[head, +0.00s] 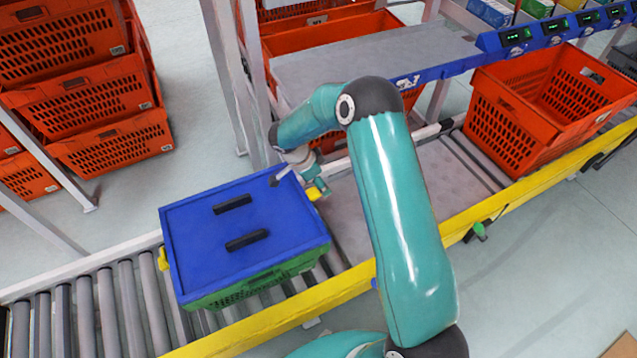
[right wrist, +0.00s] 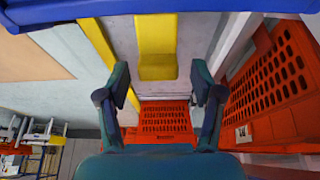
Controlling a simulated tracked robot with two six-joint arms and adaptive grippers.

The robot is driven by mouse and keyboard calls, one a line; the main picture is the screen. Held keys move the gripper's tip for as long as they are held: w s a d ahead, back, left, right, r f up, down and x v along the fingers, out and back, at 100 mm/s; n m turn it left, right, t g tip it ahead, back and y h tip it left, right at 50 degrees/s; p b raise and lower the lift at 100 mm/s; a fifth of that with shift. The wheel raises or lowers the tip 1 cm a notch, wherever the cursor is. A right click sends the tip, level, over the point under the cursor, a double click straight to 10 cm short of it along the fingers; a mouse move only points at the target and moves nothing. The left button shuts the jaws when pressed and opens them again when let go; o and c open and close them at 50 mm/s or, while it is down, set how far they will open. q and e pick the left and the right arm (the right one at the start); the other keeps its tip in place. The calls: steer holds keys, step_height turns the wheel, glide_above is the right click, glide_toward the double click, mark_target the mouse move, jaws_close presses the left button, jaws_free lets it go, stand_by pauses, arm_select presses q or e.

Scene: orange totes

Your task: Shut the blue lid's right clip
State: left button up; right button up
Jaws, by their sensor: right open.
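The blue lid (head: 195,235) lies on a green crate (head: 255,285) on the roller conveyor and has two black handles. Its right clip (head: 313,194) is yellow and sticks out from the lid's right edge. In the right wrist view the clip (right wrist: 157,52) hangs out from the lid's blue edge (right wrist: 160,8), ahead of the gap between my fingers. My right gripper (head: 300,186) is at the lid's right edge, close to the clip. Its fingers are spread and empty in the right wrist view (right wrist: 160,88). My left gripper is not in view.
A yellow left clip (head: 163,259) shows at the lid's left edge. An orange tote (head: 505,130) stands farther right on the conveyor. A grey shelf (head: 370,60) stands behind. The yellow conveyor rail (head: 340,290) runs along the front. More orange totes (head: 110,145) are stacked at left.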

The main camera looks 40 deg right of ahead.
steer(key=shift+s+d+f, duration=0.1)
steer(key=shift+d+f, duration=0.1)
steer(key=shift+f, duration=0.3)
